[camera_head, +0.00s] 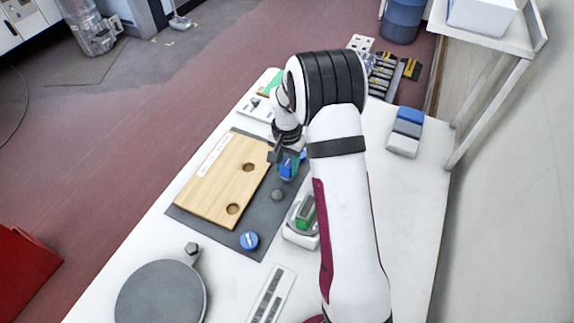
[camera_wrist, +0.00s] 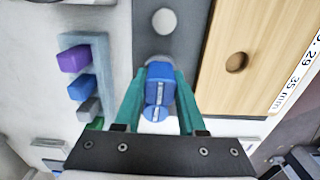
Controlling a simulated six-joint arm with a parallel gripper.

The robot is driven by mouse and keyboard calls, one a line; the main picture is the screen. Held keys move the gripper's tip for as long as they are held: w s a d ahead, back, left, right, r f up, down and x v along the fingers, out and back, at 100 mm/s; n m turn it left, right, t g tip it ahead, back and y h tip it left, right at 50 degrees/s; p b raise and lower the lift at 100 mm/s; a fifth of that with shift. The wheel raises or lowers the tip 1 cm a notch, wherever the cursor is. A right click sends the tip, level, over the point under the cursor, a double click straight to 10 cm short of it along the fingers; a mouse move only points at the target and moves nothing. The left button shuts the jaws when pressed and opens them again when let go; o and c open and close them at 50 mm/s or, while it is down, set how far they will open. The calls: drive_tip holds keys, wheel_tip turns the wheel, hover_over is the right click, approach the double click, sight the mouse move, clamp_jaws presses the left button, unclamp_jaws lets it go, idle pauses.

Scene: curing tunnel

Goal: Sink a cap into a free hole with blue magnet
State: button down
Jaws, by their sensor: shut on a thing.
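My gripper (camera_wrist: 161,77) is shut on a blue block (camera_wrist: 160,71), held between its teal fingers. A round blue face with a pale stripe (camera_wrist: 156,112) shows on the palm side of the block; I cannot tell if the two are one piece. In the head view the held blue block (camera_head: 288,167) is just right of a wooden board (camera_head: 205,180). A blue striped disc (camera_head: 249,240) and a grey round piece (camera_head: 278,194) lie on the dark mat.
A white holder (camera_head: 300,237) with coloured blocks stands right of the mat. The wrist view shows purple (camera_wrist: 73,59), blue (camera_wrist: 81,87) and grey (camera_wrist: 88,109) blocks. A round grey plate (camera_head: 160,293) is at the near left. A blue-grey-white block (camera_head: 405,132) lies right of my arm.

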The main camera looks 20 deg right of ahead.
drive_tip(key=shift+r, duration=2.35)
drive_tip(key=s+a+r+n, duration=0.2)
drive_tip(key=a, duration=0.6)
drive_tip(key=s+a+r+n, duration=0.2)
drive_tip(key=s+a+n, duration=0.1)
drive_tip(key=a, duration=0.5)
drive_tip(key=shift+m, duration=0.3)
drive_tip(key=shift+w+f, duration=0.1)
drive_tip(key=shift+f, duration=3.25)
drive_tip(key=shift+a+f, duration=0.1)
drive_tip(key=shift+f, duration=0.8)
wheel_tip(320, 180, up, 7)
